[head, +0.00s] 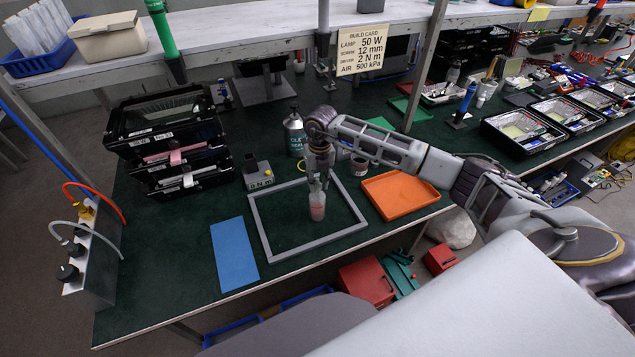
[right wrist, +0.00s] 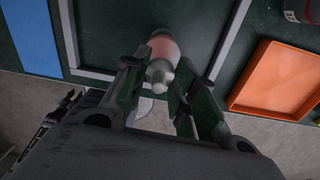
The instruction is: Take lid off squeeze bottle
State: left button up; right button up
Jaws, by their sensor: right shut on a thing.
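The squeeze bottle (head: 317,206), clear with pinkish contents, stands upright on the green table mat inside a grey square frame (head: 250,224). It also shows in the right wrist view (right wrist: 163,48), with its pale lid (right wrist: 159,75) towards the fingers. My right gripper (head: 318,181) points down over the bottle from above. In the right wrist view its two fingers (right wrist: 157,84) flank the lid and are shut on it. In the head view the gripper hides the lid. The lid looks in line with the bottle; whether it is loose cannot be told. My left gripper is out of view.
An orange tray (head: 400,194) lies right of the frame and a blue mat (head: 234,254) left of it. A dark spray bottle (head: 295,133) and a small box (head: 257,175) stand behind. Black stacked bins (head: 168,140) are at the left.

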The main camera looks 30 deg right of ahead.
aim_at(317, 179)
jog(key=shift+r+b, duration=0.95)
jog(key=shift+r, duration=4)
jog(key=shift+f, duration=0.1)
